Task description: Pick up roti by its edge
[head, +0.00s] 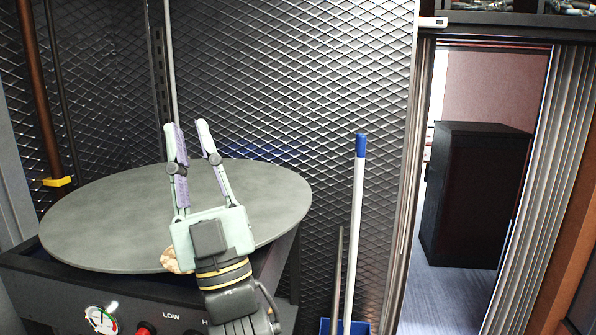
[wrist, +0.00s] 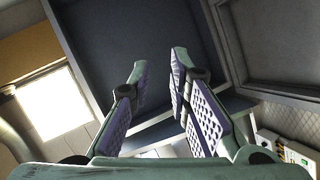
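A small part of the roti (head: 170,262) shows in the head view as a tan, browned edge near the front of the round grey griddle (head: 95,225). The rest of it is hidden behind my gripper and wrist. My gripper (head: 186,128) is above the griddle with its fingers pointing up and away from the roti. The two fingers are apart with nothing between them. In the wrist view my gripper (wrist: 158,62) also shows a gap between its pads, and the roti is not visible there.
The griddle stands on a dark unit with a dial (head: 100,318) and a red knob (head: 145,328). A metal mesh wall (head: 290,90) is behind it. A blue-topped pole (head: 356,200) stands to the right, near an open doorway with a dark cabinet (head: 470,190).

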